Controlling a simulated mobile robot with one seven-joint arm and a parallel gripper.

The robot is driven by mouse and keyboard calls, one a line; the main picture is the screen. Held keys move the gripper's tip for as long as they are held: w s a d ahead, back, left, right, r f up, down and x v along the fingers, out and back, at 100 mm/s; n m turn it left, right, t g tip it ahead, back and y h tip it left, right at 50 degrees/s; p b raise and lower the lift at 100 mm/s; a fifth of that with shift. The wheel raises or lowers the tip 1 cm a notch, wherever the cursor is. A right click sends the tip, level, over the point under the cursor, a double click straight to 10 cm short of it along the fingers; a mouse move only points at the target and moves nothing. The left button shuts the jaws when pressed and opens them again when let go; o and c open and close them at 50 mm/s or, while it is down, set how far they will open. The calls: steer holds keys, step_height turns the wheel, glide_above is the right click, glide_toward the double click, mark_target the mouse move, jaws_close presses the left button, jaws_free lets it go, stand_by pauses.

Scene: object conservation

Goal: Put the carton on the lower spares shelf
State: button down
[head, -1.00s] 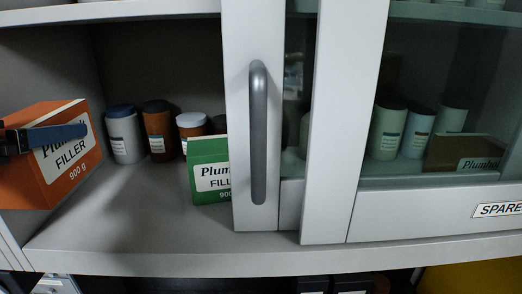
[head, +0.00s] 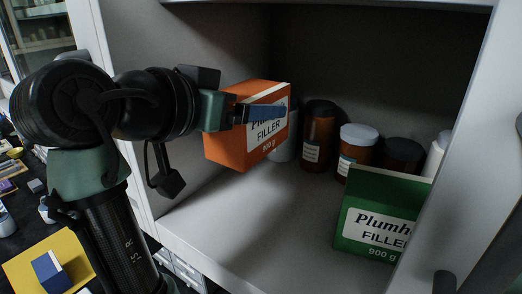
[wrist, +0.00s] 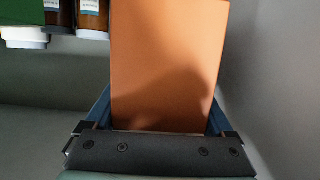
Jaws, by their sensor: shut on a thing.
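My gripper (head: 262,114) is shut on an orange Plumhof-style "FILLER 900 g" carton (head: 238,148), with a blue finger across its labelled face. The carton is slightly tilted in the head view, at the left of the open cabinet compartment. It appears raised over the pale shelf floor (head: 255,215); the exact gap below it is unclear. In the wrist view the carton's plain orange side (wrist: 165,65) stands between both fingers. A green filler carton (head: 380,220) stands on the shelf at the right front.
A brown bottle (head: 319,140), a white-capped brown bottle (head: 357,150) and a dark-capped one (head: 402,157) stand along the back. The cabinet's left wall (head: 170,45) is close to my arm. The shelf's front left floor is clear.

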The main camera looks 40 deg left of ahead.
mark_target(223, 159)
steer(key=shift+f+p, duration=0.85)
steer(key=shift+f, duration=2.75)
jaws_free()
steer(key=shift+f, duration=0.3)
steer(key=shift+r, duration=0.1)
steer(key=b+v, duration=0.4)
steer(key=v, duration=0.8)
